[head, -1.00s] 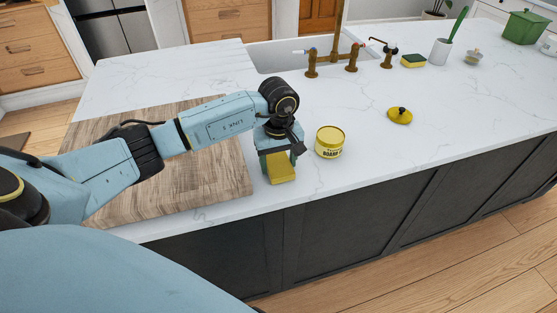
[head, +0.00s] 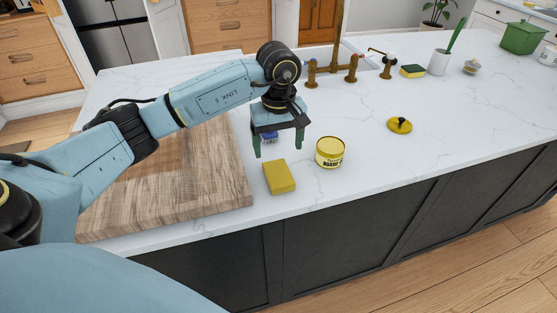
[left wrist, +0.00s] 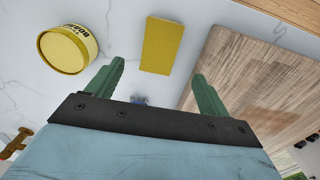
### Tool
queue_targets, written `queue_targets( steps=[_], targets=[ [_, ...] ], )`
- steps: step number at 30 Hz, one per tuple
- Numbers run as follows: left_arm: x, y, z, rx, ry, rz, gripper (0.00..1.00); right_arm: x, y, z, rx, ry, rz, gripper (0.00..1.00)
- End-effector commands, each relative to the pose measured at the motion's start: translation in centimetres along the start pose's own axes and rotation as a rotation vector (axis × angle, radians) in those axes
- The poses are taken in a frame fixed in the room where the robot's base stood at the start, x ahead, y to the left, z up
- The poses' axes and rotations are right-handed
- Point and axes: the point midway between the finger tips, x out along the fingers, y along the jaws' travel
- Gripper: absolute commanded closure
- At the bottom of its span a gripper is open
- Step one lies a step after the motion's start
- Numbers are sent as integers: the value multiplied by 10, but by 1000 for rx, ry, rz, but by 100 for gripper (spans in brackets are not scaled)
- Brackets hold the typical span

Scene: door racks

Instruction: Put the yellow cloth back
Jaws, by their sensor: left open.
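The yellow cloth (head: 279,177) is a flat yellow block lying on the white counter, between the wooden board and the yellow tin. It also shows in the left wrist view (left wrist: 161,45), just beyond the fingertips. My left gripper (head: 279,150) is open and empty, raised above the counter behind the cloth and apart from it. Its green fingers show in the left wrist view (left wrist: 160,75) on either side of the cloth's near end. The yellow tin (head: 330,152) labelled "board" stands to the right of the cloth. My right gripper is not in view.
A large wooden cutting board (head: 190,185) lies at left. A blue brush-like item (head: 268,136) is partly hidden behind my left gripper. A yellow lid with a dark knob (head: 399,125) lies right of the tin.

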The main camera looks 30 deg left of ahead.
Motion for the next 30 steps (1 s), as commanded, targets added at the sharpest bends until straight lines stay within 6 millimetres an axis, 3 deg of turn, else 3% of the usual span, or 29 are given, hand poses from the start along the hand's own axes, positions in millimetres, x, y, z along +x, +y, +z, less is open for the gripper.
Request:
queue_targets(
  steps=[7, 30],
  targets=[
    [-26, 0, 0, 1, 0, 0, 20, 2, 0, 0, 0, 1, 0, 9],
    [-28, 0, 0, 0, -1, -1, 20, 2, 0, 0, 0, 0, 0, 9]
  ],
)
